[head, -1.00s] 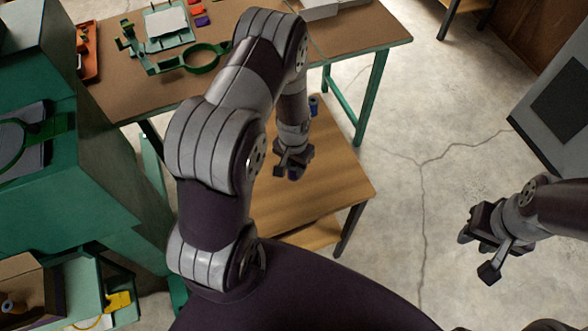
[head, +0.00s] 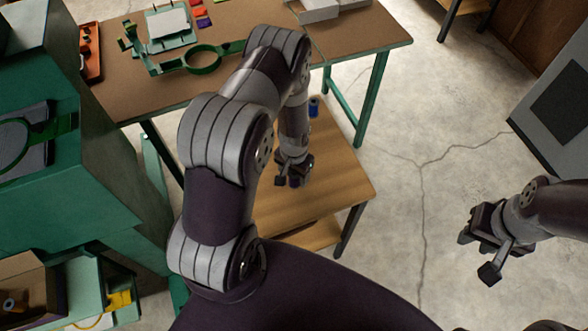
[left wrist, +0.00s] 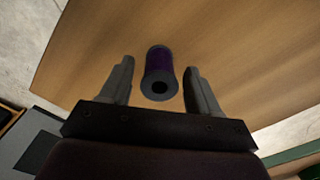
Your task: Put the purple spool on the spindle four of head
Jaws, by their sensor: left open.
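The purple spool (left wrist: 160,64) lies between the fingertips of my left gripper (left wrist: 159,80) in the left wrist view, with a gap on each side. Its grey end with a dark hole faces the camera. My left gripper is open. In the head view my left gripper (head: 291,180) is low over the small wooden table (head: 335,185), and only a bit of purple shows at its fingers. My right gripper (head: 482,252) hangs over the floor at the right, fingers apart and empty. I cannot make out spindle four of the head.
A blue spool (head: 314,106) stands farther back on the small table. A brown workbench (head: 355,35) with green frames and coloured pieces is behind. A green machine (head: 110,170) stands at the left. A grey panel (head: 560,115) is at the right. Open floor lies between.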

